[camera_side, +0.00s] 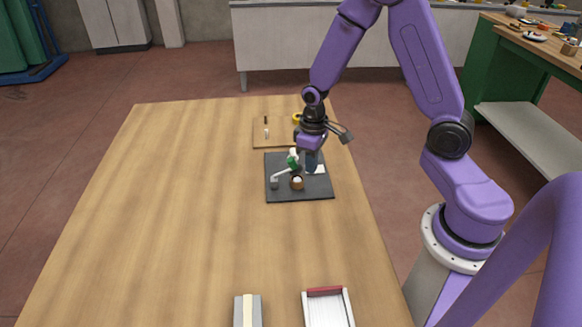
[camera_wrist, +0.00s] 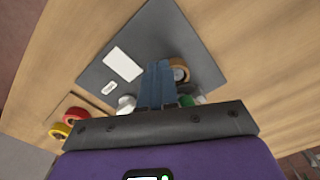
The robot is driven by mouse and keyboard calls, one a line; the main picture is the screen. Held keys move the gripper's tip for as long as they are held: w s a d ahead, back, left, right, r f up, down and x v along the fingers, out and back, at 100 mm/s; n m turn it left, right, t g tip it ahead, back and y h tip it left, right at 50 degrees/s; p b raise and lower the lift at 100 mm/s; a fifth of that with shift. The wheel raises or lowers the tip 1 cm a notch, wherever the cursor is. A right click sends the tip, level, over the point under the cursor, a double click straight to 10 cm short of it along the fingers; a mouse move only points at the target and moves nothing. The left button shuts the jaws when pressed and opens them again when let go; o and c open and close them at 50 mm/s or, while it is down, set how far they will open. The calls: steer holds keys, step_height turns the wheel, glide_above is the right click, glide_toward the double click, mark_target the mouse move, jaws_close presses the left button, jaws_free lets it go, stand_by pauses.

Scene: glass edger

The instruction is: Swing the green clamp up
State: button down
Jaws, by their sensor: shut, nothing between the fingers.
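The green clamp (camera_side: 293,161) stands on the dark mat (camera_side: 315,194), just left of my gripper in the side view. In the wrist view a bit of its green (camera_wrist: 187,100) shows beside my fingers, the rest hidden behind my gripper body. My gripper (camera_side: 311,170) points down over the mat, its blue fingers (camera_wrist: 159,68) together and empty. I cannot tell whether they touch the clamp. A brown round part (camera_side: 297,183) with a pale centre stands in front of the clamp; it also shows in the wrist view (camera_wrist: 180,72).
A white rectangle (camera_wrist: 122,63) lies on the mat. Behind it, a wooden board (camera_side: 261,143) carries small tools and a yellow ring (camera_side: 297,118). A red-edged white tray (camera_side: 328,310) and a grey block (camera_side: 247,312) are at the front. The table's left side is clear.

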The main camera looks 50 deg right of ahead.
steer(key=shift+w+a, duration=0.45)
